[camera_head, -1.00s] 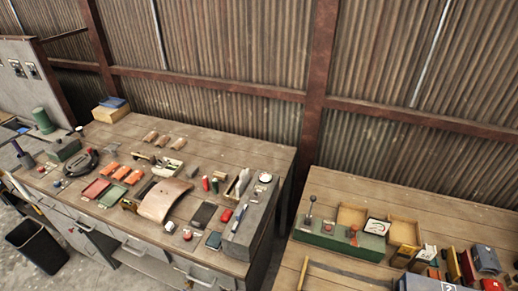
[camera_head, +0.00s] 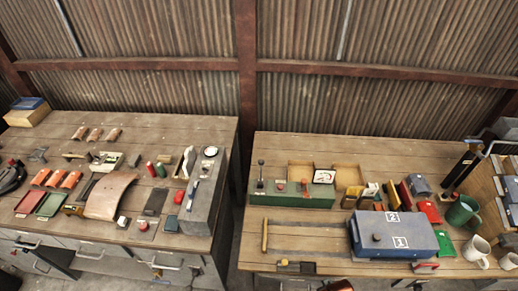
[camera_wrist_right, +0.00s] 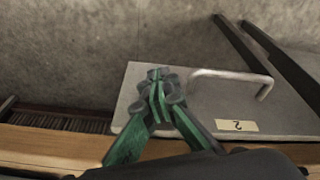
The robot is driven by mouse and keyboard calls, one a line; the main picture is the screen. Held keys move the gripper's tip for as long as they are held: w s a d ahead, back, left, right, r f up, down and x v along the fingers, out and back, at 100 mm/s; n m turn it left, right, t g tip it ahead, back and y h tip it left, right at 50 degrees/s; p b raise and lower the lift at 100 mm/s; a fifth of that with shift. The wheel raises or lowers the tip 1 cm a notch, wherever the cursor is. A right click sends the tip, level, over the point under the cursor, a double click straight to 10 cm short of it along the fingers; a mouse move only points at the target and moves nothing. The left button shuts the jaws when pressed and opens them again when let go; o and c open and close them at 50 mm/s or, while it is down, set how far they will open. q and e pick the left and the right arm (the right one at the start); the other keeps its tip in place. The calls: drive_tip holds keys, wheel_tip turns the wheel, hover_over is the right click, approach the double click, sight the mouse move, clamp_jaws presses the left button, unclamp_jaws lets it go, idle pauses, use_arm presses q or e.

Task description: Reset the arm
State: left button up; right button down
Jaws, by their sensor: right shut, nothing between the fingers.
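My right gripper (camera_wrist_right: 155,85) shows in the right wrist view, with green fingers brought together at the tips and nothing between them. It hangs over a grey drawer front (camera_wrist_right: 195,98) with a metal handle and a label reading 2. I cannot tell whether it is clear of the drawer front. In the head view neither gripper can be made out; a small dark shape at the bottom edge may be part of my arm. My left gripper is not in view.
The left wooden bench (camera_head: 150,132) holds tools and parts. The right bench (camera_head: 290,228) carries a green lever box (camera_head: 290,197), a blue case (camera_head: 392,236), a green mug (camera_head: 463,212) and a white mug (camera_head: 476,250). A gap separates the benches. A corrugated wall (camera_head: 160,105) stands behind.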

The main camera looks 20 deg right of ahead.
drive_tip(key=s+a+f+g, duration=0.1)
drive_tip(key=s+f, duration=0.3)
drive_tip(key=f, duration=0.7)
drive_tip(key=s+f, duration=0.4)
drive_tip(key=f, duration=0.7)
drive_tip(key=s+f+n+g, duration=0.1)
drive_tip(key=s+f, duration=0.9)
drive_tip(key=s, duration=0.4)
drive_tip(key=shift+s+f, duration=0.3)
drive_tip(key=shift+s, duration=0.1)
